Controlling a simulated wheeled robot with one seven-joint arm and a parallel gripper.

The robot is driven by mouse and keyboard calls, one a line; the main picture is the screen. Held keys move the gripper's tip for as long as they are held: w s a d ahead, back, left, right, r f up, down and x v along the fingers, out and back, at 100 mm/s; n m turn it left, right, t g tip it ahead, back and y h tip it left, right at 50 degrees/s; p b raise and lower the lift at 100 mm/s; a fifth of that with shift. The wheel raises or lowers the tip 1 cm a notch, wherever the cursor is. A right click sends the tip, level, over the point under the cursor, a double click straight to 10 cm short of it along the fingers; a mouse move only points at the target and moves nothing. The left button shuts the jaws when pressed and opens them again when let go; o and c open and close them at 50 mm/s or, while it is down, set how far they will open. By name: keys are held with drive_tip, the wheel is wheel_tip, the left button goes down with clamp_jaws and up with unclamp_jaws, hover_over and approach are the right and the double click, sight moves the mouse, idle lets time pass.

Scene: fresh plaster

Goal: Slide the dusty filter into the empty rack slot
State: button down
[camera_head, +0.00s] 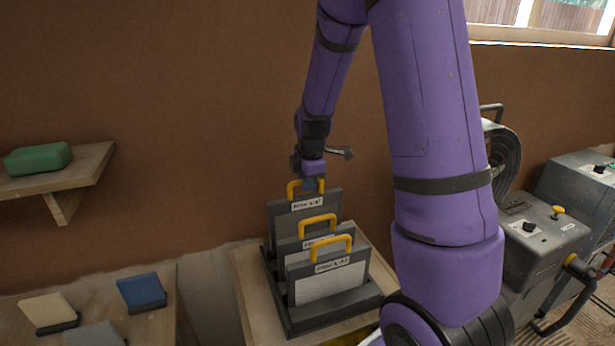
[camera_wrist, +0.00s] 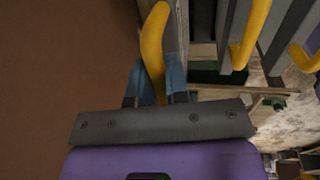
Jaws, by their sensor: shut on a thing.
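My gripper (camera_head: 309,184) is shut on the yellow handle of the rearmost grey filter (camera_head: 279,223). In the wrist view my gripper's blue fingers (camera_wrist: 156,84) stand on both sides of that yellow handle (camera_wrist: 153,45). The dark rack (camera_head: 330,318) holds a middle filter (camera_head: 284,245) and a front filter (camera_head: 328,283), both upright with yellow handles. The held filter is upright at the back of the rack. Its lower part is hidden behind the others, so I cannot tell how deep it sits. The wrist view shows a gap beside the held filter.
The rack stands on a wooden table (camera_head: 246,285) near the brown wall. A lower board holds blue (camera_head: 141,289), cream (camera_head: 47,310) and grey pieces. Grey machines (camera_head: 545,235) stand at the right.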

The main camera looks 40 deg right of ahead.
sight(308, 195)
drive_tip(key=shift+f, duration=3.05)
drive_tip(key=c, duration=1)
unclamp_jaws()
drive_tip(key=shift+c, duration=0.2)
wheel_tip(308, 195, up, 10)
drive_tip(key=s, duration=0.2)
drive_tip(key=shift+a+r, duration=0.25)
drive_tip(key=shift+a, duration=0.1)
